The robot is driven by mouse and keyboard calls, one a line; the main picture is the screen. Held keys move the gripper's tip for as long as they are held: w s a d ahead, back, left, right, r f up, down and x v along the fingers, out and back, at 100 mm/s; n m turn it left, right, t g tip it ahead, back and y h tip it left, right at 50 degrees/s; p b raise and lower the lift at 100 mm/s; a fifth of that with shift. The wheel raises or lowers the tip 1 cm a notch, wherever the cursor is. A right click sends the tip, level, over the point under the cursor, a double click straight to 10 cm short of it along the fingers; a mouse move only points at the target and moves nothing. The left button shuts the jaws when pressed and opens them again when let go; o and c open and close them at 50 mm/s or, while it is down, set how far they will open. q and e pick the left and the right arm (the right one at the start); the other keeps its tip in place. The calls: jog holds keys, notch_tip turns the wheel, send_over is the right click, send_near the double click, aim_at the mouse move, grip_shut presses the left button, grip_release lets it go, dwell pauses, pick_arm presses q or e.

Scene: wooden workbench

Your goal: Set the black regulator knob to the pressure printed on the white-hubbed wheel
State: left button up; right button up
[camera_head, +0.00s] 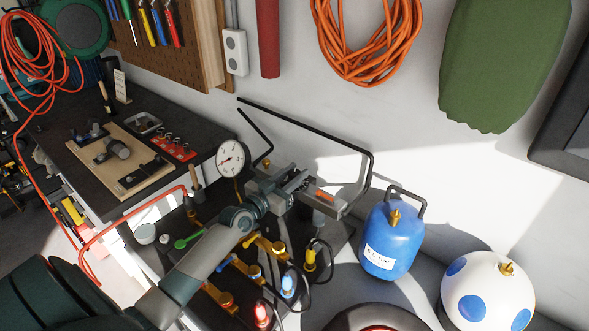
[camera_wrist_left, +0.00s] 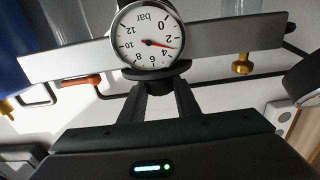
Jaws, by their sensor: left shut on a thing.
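My left gripper (camera_head: 266,181) reaches over the bench. In the left wrist view its two dark fingers (camera_wrist_left: 158,98) are shut on the black regulator knob (camera_wrist_left: 157,73), just below the gauge. The round white gauge (camera_wrist_left: 146,36) is marked in bar, and its red needle points between 2 and 4. My right gripper is not in view.
A blue tank (camera_head: 393,240) with a blurred label and a white, blue-spotted tank (camera_head: 487,289) stand at the right. Brass fittings (camera_head: 270,246) and hoses crowd the bench near my left arm. A grey beam (camera_wrist_left: 230,45) lies behind the gauge. A red hose (camera_head: 130,212) crosses the left.

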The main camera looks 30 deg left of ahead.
pick_arm(q)
jog(key=shift+a+r, duration=0.1)
jog(key=shift+r, duration=0.1)
jog(key=o, duration=0.8)
jog(key=shift+o, duration=1.2)
jog(key=shift+f, duration=0.15)
jog(key=shift+s+f+b, duration=0.2)
jog(key=shift+s+b, duration=0.1)
jog(key=shift+s, duration=0.5)
jog(key=s+a+b, duration=0.1)
jog(key=s+b, duration=0.3)
jog(key=s, duration=1.1)
jog(key=shift+s+a+r+b, duration=0.2)
jog(key=shift+s+b, duration=0.1)
jog(key=shift+b, duration=0.1)
